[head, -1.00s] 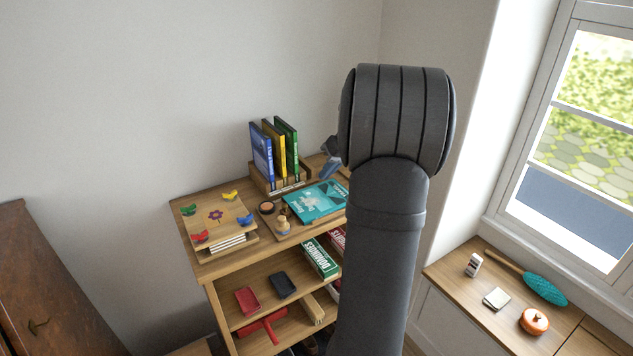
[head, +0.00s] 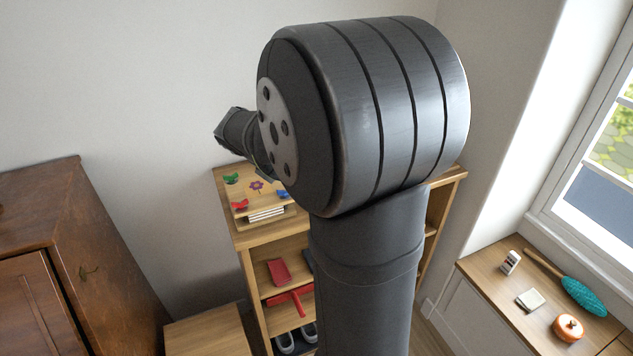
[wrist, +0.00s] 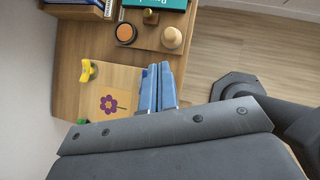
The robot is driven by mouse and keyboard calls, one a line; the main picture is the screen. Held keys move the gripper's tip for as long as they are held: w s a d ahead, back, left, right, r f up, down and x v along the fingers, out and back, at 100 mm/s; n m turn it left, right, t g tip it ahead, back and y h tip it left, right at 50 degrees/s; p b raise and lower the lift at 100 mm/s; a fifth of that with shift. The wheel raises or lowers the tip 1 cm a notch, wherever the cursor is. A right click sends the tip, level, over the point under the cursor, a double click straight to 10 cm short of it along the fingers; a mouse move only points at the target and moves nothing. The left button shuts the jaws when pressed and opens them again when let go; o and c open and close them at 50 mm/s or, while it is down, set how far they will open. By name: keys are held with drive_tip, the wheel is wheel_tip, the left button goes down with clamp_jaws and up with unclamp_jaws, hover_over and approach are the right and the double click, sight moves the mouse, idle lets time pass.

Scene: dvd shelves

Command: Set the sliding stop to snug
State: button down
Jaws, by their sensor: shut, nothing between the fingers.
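My gripper (wrist: 158,72) shows in the wrist view as two blue fingers shut together with nothing between them. They are above the flower press (wrist: 120,78), a wooden board with coloured wing nuts. In the head view my arm hides the gripper and much of the shelf top, but part of the press (head: 252,202) shows. The wooden rack of upright cases (wrist: 72,11) is cut off at the top left of the wrist view. I cannot make out the sliding stop in the current views.
A tray (wrist: 150,38) beyond the fingers holds an orange-topped round pot (wrist: 126,33) and a wooden knob-like piece (wrist: 172,37). A teal case (wrist: 235,4) lies behind. The shelf's lower levels hold a red case (head: 279,272). A brown cabinet (head: 50,210) stands left.

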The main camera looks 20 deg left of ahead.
drive_tip(key=shift+n+t, duration=0.3)
drive_tip(key=shift+n, duration=0.2)
drive_tip(key=x, duration=0.9)
drive_tip(key=shift+s+a, duration=0.1)
drive_tip(key=shift+a, duration=0.15)
drive_tip(key=w, duration=0.2)
drive_tip(key=w+d+f, duration=0.1)
drive_tip(key=shift+w+d+f, duration=0.1)
drive_tip(key=shift+w+f, duration=0.05)
drive_tip(key=shift+w, duration=0.35)
drive_tip(key=shift+w+d+f, duration=0.1)
drive_tip(key=shift+w+d, duration=0.3)
drive_tip(key=shift+w, duration=0.2)
